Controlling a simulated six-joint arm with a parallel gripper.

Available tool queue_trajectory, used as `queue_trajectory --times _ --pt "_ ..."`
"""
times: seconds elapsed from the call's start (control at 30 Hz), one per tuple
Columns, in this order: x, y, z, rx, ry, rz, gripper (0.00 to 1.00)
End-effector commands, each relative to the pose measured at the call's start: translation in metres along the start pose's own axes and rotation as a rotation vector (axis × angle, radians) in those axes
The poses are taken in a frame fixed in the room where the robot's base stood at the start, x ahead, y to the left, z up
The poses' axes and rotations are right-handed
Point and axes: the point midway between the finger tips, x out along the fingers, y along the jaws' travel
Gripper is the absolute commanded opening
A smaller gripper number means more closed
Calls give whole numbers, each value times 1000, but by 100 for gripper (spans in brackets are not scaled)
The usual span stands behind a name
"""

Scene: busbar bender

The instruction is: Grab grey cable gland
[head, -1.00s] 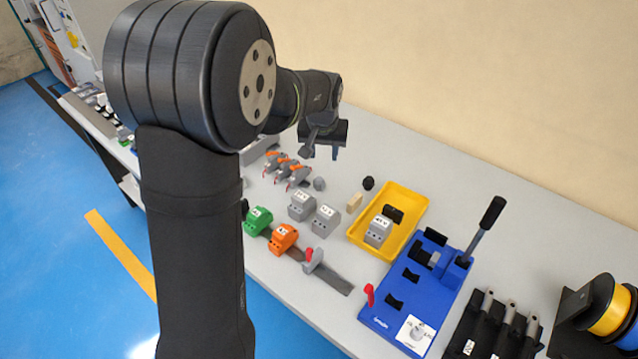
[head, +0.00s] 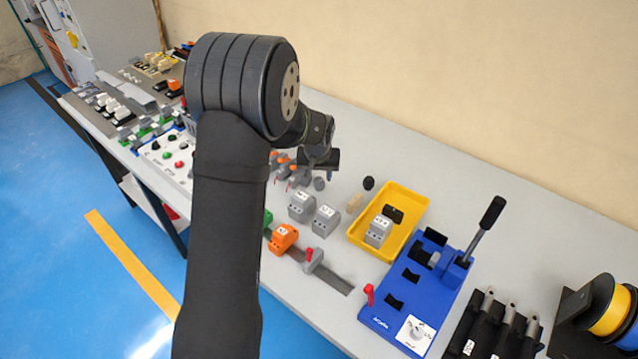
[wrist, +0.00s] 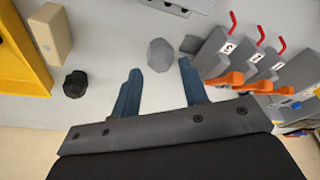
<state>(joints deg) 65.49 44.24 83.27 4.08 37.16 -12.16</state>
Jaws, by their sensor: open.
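The grey cable gland (head: 319,184) stands on the table between the lever switches and the black gland. In the wrist view the grey cable gland (wrist: 160,55) is a faceted grey piece just beyond the fingertips, roughly centred between them. My gripper (wrist: 157,75) is open with nothing between its two blue-grey fingers. In the head view my gripper (head: 318,172) hangs close above the gland, with the fingers partly blurred against the background.
A black gland (wrist: 75,84) and a beige block (wrist: 50,32) lie to the left in the wrist view, beside the yellow tray (head: 417,201). Grey switches with orange parts (wrist: 228,50) stand close to the right finger. A blue bender (head: 420,290) stands farther right.

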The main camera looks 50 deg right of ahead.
Motion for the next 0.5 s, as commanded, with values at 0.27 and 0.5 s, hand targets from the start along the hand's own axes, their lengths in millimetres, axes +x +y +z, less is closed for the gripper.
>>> queue_trajectory --times 0.27,0.5 --pt "36 -1 -2 1 -3 1 40" --pt "40 0 -2 1 0 1 40"
